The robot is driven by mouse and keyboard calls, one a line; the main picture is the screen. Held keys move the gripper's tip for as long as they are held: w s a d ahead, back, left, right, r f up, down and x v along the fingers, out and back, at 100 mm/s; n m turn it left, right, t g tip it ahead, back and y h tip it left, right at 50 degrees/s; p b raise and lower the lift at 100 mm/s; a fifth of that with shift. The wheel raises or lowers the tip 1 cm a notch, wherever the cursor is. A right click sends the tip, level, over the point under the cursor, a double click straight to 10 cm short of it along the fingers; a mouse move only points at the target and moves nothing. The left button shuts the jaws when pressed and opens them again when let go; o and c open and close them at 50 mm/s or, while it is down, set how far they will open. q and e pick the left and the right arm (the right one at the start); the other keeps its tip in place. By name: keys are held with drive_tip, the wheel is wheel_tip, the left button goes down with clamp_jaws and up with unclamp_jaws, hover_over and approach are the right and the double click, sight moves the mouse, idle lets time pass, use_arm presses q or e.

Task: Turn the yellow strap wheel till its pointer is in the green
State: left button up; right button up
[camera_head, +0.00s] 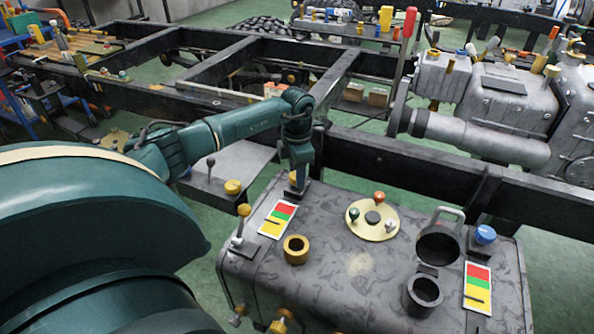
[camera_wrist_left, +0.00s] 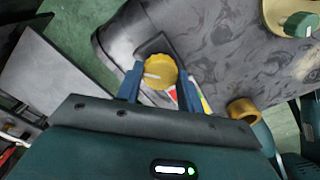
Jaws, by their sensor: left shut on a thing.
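The yellow strap wheel (camera_wrist_left: 160,71) sits at the edge of the grey tank top, a pale mark across its face. My left gripper (camera_wrist_left: 158,85) has its blue fingers on either side of the wheel, shut on it. In the head view the left gripper (camera_head: 298,184) points down at the tank's far left corner and hides most of the wheel (camera_head: 293,177). Beside it lies a gauge plate (camera_head: 278,219) with red, green and yellow bands. Its dark pointer appears to lie in the yellow, near the green. In the wrist view a finger partly covers this plate. My right gripper is out of view.
A black chassis rail (camera_head: 400,165) runs close behind.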

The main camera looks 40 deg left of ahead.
use_arm(q)
drive_tip(key=m, duration=0.4)
drive_tip(key=shift+m, duration=0.4)
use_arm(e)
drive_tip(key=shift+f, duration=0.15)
use_arm(q)
drive_tip(key=shift+m, duration=0.3)
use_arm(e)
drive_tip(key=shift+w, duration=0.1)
use_arm(q)
drive_tip(key=o, duration=1)
wheel_tip(320, 180, up, 13)
drive_tip(key=p, duration=0.1)
drive_tip(key=shift+r+p, duration=0.15)
drive_tip(key=shift+p, duration=0.15)
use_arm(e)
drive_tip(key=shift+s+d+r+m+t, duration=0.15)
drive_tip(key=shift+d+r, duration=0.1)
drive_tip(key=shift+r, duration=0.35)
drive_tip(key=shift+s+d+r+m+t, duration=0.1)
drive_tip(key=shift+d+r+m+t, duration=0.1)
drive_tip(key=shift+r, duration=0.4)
